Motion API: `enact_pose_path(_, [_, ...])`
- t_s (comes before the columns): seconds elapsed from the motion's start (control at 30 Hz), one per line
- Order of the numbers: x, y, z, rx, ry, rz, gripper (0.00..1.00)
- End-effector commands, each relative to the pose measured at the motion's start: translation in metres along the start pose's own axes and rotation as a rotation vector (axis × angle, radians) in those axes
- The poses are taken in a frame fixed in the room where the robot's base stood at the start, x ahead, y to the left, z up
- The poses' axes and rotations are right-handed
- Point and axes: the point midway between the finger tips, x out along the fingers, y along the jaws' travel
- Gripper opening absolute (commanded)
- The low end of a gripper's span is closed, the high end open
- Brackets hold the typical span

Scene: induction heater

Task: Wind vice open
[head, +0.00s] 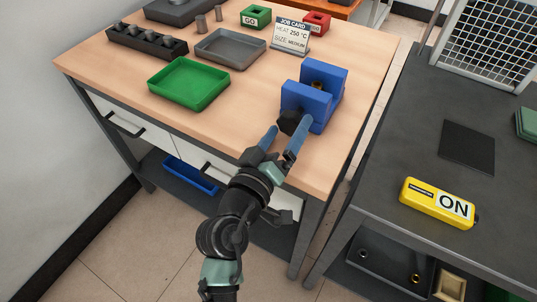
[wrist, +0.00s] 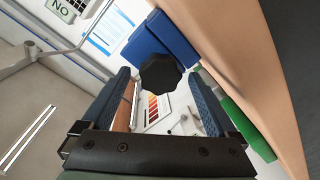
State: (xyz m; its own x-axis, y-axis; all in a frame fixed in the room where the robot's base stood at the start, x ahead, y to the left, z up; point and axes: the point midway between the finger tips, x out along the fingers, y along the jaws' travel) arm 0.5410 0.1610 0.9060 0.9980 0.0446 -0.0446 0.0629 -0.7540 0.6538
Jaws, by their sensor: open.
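The blue vice (head: 307,103) stands on the wooden table near its right front edge, with its two blue jaws apart and a small round brownish thing (head: 317,86) visible between them. Its black lobed knob (head: 289,122) faces me on the near side. My gripper (head: 283,134) is open, its two blue fingers pointing at the knob. In the wrist view the knob (wrist: 161,74) shows ahead, between and just beyond the fingertips of my gripper (wrist: 164,84). The blue vice body (wrist: 160,42) is behind it. I cannot tell whether a finger touches the knob.
A green tray (head: 189,83), a grey tray (head: 230,48), a black block rack (head: 147,40) and a job card (head: 291,36) are on the wooden table (head: 230,125). At right, a dark bench (head: 425,140) holds a yellow ON device (head: 438,203). A gap separates the tables.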

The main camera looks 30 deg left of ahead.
Motion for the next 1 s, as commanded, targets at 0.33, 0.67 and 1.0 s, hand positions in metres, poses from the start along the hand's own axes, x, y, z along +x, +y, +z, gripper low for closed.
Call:
enact_pose_path(0.33, [-0.074,-0.002,0.002,0.000,0.000,-0.003,0.94])
enact_pose_path(0.67, [-0.101,-0.001,0.000,0.000,0.000,-0.001,0.94])
enact_pose_path(1.0, [-0.101,0.000,0.000,0.000,0.000,0.000,0.94])
